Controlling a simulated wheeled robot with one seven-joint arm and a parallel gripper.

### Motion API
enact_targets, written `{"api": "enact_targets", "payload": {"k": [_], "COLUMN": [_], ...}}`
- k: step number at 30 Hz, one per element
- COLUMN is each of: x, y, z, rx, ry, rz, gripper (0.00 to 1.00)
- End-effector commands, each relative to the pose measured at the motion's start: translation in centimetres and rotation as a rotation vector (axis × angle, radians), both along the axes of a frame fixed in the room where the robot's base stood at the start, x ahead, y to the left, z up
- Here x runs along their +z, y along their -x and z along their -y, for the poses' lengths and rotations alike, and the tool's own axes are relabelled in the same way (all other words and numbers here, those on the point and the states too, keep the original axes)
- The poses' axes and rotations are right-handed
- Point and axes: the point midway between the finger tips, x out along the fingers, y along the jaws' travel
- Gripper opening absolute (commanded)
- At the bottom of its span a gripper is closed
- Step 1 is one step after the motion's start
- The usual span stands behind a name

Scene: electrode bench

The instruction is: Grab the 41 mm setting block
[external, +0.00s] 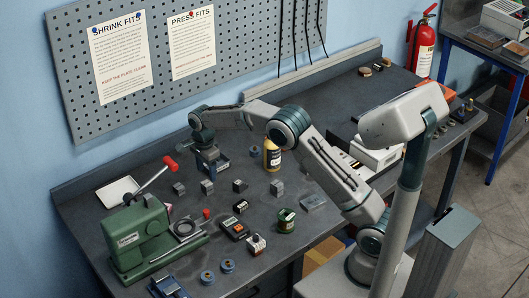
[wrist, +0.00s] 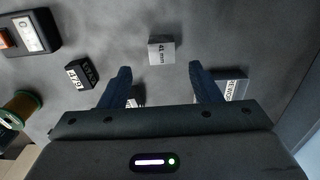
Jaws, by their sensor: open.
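The 41 mm setting block (wrist: 162,52) is a small grey block with its label facing the camera in the wrist view. It stands on the dark bench ahead of my gripper (wrist: 160,69), roughly centred between the two blue fingertips. My gripper is open, and the block is apart from both fingers. In the external view my gripper (external: 212,167) hangs over the back of the bench, and the 41 mm block seems to be the grey block (external: 207,187) just in front of it; its label is not readable there.
A black labelled block (wrist: 82,74) and a meter (wrist: 30,33) lie to the left. A white-labelled block (wrist: 236,88) is by the right finger, partly hidden. A green spool (external: 286,220), yellow bottle (external: 271,155) and green press (external: 140,236) stand on the bench.

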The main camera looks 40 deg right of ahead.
Motion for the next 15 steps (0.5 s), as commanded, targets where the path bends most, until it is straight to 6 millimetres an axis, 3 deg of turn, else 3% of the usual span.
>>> {"api": "enact_targets", "payload": {"k": [8,15], "x": [-2.2,-5.6], "y": [0.0,-0.2], "z": [-0.1,-0.3], "rx": [0.001,0.001], "ry": [0.0,0.0], "rz": [-0.002,-0.002], "gripper": [0.57,0.57]}}
